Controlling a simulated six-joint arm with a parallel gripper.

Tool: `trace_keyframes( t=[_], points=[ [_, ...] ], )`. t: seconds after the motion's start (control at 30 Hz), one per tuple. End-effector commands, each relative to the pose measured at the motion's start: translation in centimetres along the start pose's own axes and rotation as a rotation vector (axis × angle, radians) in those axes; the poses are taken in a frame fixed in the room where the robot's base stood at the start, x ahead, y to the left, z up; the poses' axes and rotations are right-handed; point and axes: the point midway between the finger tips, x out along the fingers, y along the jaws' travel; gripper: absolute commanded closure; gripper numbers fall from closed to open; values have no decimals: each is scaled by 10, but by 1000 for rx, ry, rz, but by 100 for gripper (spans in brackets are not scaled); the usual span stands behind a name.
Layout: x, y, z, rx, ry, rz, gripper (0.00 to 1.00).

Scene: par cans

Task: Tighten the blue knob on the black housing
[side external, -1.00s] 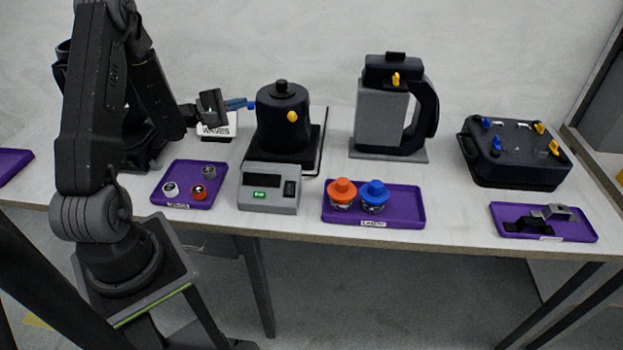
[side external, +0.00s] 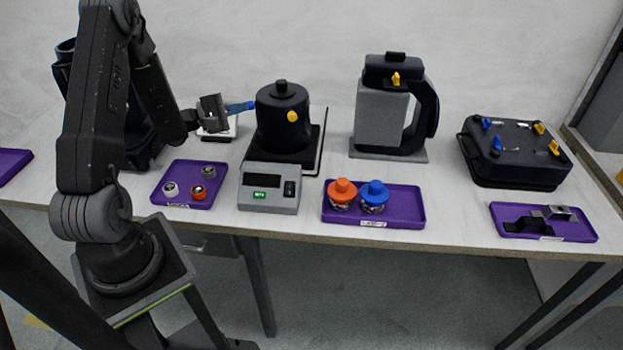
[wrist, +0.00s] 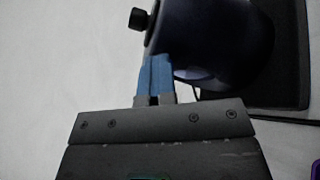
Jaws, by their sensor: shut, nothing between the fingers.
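The black housing (side external: 283,118) is a rounded, pot-like body with a black cap on top and a yellow knob on its front. It also shows in the wrist view (wrist: 225,45). The blue knob (side external: 252,104) is a small blue spot on the housing's left side, at the tips of my fingers. In the wrist view I cannot make it out from the fingers. My gripper (side external: 247,106) has blue fingers, shut together and pointing right at the knob. In the wrist view the fingertips (wrist: 157,58) overlap the housing's edge; I cannot tell whether they touch the knob.
The housing stands on a dark plate behind a grey meter (side external: 269,188). Purple trays hold small knobs (side external: 190,202) and orange and blue capped parts (side external: 400,212). A grey and black jug (side external: 380,118) and a black box with levers (side external: 515,165) stand to the right.

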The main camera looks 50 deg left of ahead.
Motion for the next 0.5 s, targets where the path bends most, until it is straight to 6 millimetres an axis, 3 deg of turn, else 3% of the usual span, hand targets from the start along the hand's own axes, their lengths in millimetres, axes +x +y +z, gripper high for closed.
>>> trace_keyframes(
  t=[0.03, 0.33, 0.5],
  points=[
    [8, -15, 6, -18, -20, -45, 100],
    [6, -16, 14, -20, -20, -47, 100],
    [-9, -13, 14, -18, -20, -41, 100]
  ],
)
